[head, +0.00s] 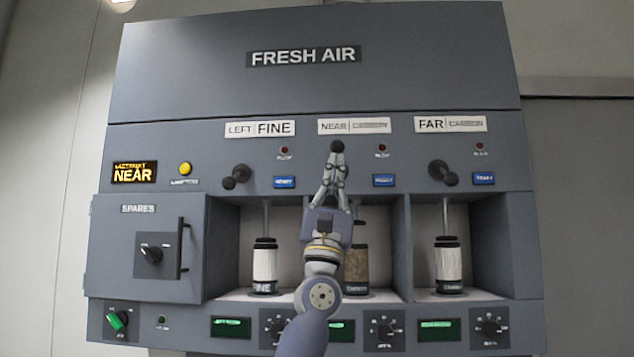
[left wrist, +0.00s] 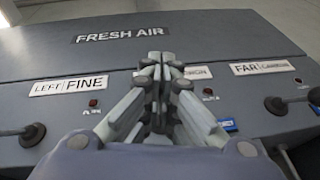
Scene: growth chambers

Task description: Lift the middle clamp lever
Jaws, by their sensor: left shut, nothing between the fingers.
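The middle clamp lever's black knob (head: 337,146) shows just above my left gripper's fingertips, below the NEAR sign (head: 354,126). It sits higher than the knobs of the left lever (head: 229,183) and right lever (head: 451,179). My left gripper (head: 337,160) is shut and empty, pointing up, with its tips at or just under the knob; I cannot tell whether they touch. The gripper hides the lever's pivot and shaft. In the left wrist view the closed fingers (left wrist: 160,62) cover the middle lever. My right gripper is out of view.
A brown-filled cartridge (head: 357,265) stands in the middle bay, partly behind my arm. White cartridges stand in the left bay (head: 264,264) and right bay (head: 448,263). The SPARES door (head: 150,225) has a protruding handle (head: 181,248). A display (head: 134,172) reads NEAR.

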